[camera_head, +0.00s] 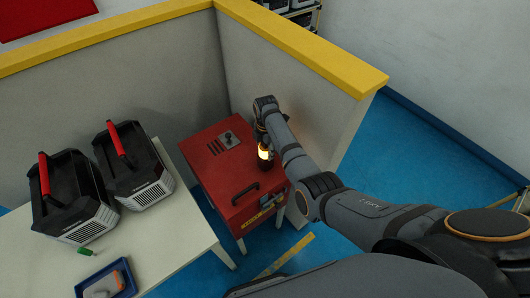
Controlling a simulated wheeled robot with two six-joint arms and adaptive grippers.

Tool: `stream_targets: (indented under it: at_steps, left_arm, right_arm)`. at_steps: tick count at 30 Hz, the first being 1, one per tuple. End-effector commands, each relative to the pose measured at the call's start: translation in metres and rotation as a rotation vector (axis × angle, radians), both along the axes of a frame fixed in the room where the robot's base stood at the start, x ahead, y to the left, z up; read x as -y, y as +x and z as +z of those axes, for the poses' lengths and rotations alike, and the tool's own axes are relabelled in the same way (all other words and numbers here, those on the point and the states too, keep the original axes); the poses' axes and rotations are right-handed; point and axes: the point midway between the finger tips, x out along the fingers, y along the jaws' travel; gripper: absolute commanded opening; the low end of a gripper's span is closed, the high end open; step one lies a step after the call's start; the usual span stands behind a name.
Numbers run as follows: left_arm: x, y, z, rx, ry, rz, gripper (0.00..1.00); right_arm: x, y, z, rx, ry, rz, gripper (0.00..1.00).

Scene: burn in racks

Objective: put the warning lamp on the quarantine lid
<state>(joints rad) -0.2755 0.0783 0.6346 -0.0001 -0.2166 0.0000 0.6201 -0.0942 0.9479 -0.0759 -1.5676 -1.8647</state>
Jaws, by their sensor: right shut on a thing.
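The warning lamp (264,153) is a small dark cylinder with a glowing warm band, and it looks upright. My right gripper (263,137) is shut on its upper part; the fingers are small and partly hidden by my wrist. The quarantine lid (213,171) is the red top of a red box, with a black handle, a dark knob and dark slots. The lamp is over the right part of this lid, beside the handle; I cannot tell whether its base touches the lid. My right arm hides the lid's right edge. My left gripper is not in view.
Grey partitions with yellow tops (300,47) enclose the box behind and to the right. A pale table (183,236) at left bears two black units with red handles (130,165) (72,195), a blue tray (84,289) and a small green item (85,251).

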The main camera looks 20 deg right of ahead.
Motion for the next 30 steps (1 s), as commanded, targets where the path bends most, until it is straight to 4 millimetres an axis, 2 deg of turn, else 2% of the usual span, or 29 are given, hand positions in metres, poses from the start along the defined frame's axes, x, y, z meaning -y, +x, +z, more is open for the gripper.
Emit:
stream_targets:
  at_steps: [3,8,9,13,23,26,30]
  left_arm:
    - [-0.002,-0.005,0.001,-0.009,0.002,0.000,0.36]
    - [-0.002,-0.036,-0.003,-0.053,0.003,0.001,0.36]
    - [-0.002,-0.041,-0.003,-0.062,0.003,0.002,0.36]
    - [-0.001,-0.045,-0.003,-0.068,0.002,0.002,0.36]
    - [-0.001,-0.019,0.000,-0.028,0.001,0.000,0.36]
    - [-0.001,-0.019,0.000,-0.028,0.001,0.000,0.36]
    - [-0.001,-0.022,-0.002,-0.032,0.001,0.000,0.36]
  right_arm:
    - [0.000,-0.001,0.001,-0.002,0.000,0.000,0.03]
    - [0.000,0.000,-0.003,-0.001,0.000,-0.001,0.03]
    - [0.000,0.000,-0.002,-0.001,0.000,0.000,0.53]
    - [0.000,0.000,-0.002,-0.001,0.000,-0.001,0.71]
    - [0.000,0.000,0.001,-0.001,0.000,-0.001,0.71]
    - [-0.001,0.001,0.012,0.002,0.001,-0.001,0.71]
    - [-0.001,0.002,0.044,0.005,0.001,-0.001,0.71]
